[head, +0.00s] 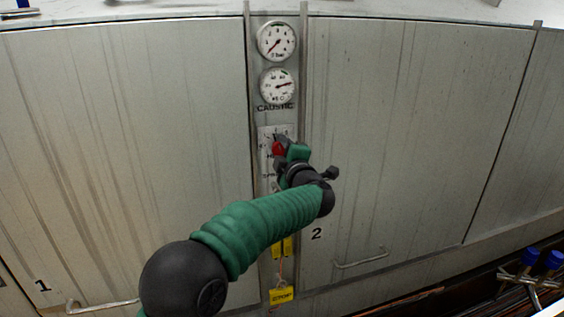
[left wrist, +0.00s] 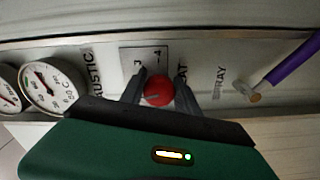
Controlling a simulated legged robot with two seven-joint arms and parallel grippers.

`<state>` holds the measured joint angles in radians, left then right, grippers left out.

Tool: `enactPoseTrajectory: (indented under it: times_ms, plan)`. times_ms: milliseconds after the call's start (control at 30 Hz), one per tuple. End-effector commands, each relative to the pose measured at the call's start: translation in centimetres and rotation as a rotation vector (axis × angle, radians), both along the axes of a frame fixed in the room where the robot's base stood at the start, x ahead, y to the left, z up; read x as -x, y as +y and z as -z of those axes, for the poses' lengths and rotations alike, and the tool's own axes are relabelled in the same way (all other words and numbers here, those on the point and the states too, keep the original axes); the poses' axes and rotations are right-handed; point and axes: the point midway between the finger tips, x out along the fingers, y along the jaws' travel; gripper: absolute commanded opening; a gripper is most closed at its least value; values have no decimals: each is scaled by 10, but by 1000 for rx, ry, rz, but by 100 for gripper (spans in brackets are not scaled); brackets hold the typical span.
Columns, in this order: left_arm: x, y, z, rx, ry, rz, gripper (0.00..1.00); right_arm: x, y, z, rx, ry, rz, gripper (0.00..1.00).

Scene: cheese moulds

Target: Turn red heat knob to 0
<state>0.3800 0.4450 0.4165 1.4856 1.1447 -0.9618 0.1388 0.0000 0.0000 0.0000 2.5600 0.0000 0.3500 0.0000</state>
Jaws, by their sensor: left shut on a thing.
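The red heat knob (head: 278,148) sits on a pale scale plate (head: 265,135) on the narrow metal panel, under the word CAUSTIC. My left gripper (head: 282,146) reaches it from the front and covers part of it. In the left wrist view the red knob (left wrist: 158,90) is between the two dark fingers of my left gripper (left wrist: 159,92), which are shut on it. The knob's pointer setting cannot be read. My right gripper is not in view.
Two round gauges (head: 277,41) sit above the knob. Metal doors with handles (head: 361,259) flank the panel. A yellow tag (head: 282,296) hangs below. In the left wrist view a purple lever (left wrist: 292,60) stands near the word SPRAY. Blue-capped valves (head: 531,256) are at lower right.

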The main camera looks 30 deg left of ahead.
Motion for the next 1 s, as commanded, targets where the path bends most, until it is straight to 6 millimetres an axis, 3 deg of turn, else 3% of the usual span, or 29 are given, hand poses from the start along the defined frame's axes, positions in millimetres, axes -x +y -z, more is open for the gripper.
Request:
enactPoseTrajectory:
  times_ms: [33, 1000]
  plan:
    - [0, 0, 12, 35, -27, -2, 0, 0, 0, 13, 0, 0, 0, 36]
    - [-2, 1, 13, 631, -717, -7, 0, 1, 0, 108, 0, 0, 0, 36]
